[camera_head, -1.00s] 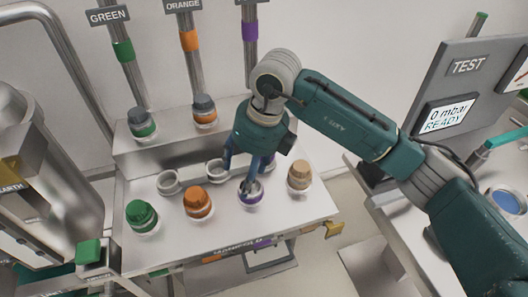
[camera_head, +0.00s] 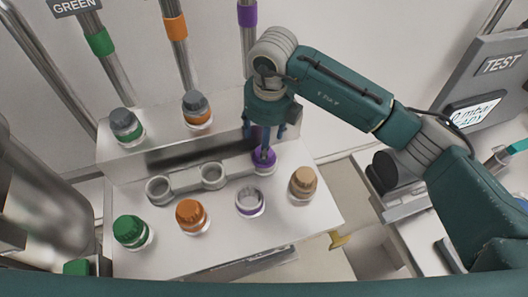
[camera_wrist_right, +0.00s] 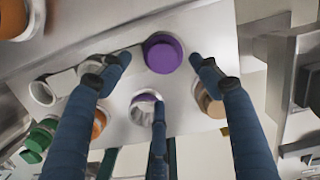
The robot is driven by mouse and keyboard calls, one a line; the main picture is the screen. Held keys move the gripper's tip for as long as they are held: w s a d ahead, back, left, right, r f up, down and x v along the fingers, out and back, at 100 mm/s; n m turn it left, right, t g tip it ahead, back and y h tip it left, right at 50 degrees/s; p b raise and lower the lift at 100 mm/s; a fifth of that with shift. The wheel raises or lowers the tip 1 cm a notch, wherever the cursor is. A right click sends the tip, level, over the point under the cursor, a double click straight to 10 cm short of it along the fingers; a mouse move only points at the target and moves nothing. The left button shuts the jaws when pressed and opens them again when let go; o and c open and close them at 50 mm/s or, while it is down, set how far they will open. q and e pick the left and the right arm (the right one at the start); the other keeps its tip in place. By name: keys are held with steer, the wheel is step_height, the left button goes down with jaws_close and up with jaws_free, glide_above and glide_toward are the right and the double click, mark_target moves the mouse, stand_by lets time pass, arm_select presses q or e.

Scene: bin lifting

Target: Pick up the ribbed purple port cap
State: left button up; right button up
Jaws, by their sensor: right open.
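The purple cap (camera_head: 264,161) sits at the back right of the pale bench top, partly hidden by a finger in the head view. In the right wrist view the purple cap (camera_wrist_right: 163,53) shows as a round purple top between the spread fingertips; its ribbing is not clear. My right gripper (camera_head: 265,138) is open and empty, just above and around the cap, its front finger overlapping it in the picture. Contact cannot be told. The right gripper's three fingers also show in the wrist view (camera_wrist_right: 160,76). My left gripper is not in view.
An open purple-banded ring (camera_head: 250,202) stands in front of the cap. A tan cap (camera_head: 303,182) is close on the right, an orange cap (camera_head: 191,215) and a green cap (camera_head: 130,231) on the left. Two empty grey rings (camera_head: 212,175) lie left. A raised ledge (camera_head: 165,153) runs behind.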

steer(key=shift+f, duration=0.4)
steer(key=shift+w+f, duration=0.1)
steer(key=shift+f, duration=0.15)
steer(key=f+p, duration=0.2)
steer(key=f, duration=0.1)
steer(key=w+f+p, duration=0.1)
steer(key=f, duration=0.1)
steer(key=shift+f, duration=0.1)
steer(key=shift+c, duration=0.8)
steer(key=c, duration=0.9)
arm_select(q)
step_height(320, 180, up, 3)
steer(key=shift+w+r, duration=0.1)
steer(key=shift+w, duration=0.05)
arm_select(e)
steer(key=c, duration=0.4)
